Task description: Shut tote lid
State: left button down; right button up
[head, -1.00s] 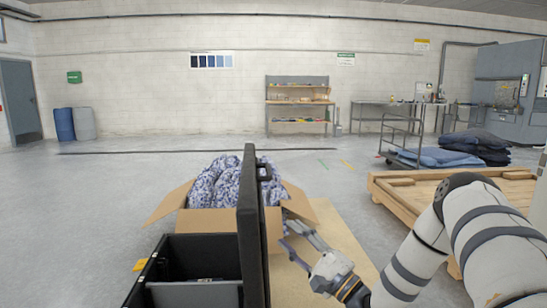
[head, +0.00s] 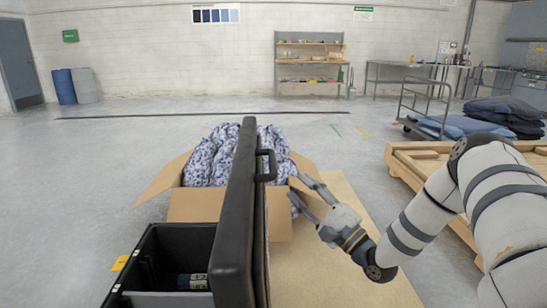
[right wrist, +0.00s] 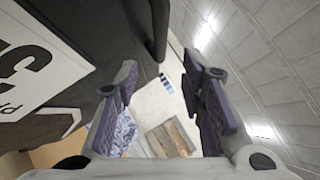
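The black tote (head: 185,240) stands open at the lower left of the head view, with a few small items inside. Its black lid (head: 236,215) stands upright, nearly edge-on, along the tote's right side. A handle (head: 268,165) sticks out from the lid's right face. My right gripper (head: 300,190) is open and empty, to the right of the lid and apart from it. In the right wrist view the open fingers (right wrist: 165,95) have nothing between them, and the dark lid (right wrist: 95,35) with a white label fills the upper left. My left gripper is out of view.
An open cardboard box (head: 195,205) of blue-patterned cloth stands just beyond the lid, its right flap close to my right gripper. A wooden pallet (head: 410,160) lies to the right. A cart (head: 425,108) with folded cloth is farther back. Floor at the left is clear.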

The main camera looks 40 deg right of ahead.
aim_at(272, 158)
jog(key=b+x, duration=0.1)
jog(key=x, duration=1)
jog(key=shift+a+r, duration=0.15)
jog(key=shift+a, duration=0.05)
jog(key=shift+c, duration=0.2)
grip_shut()
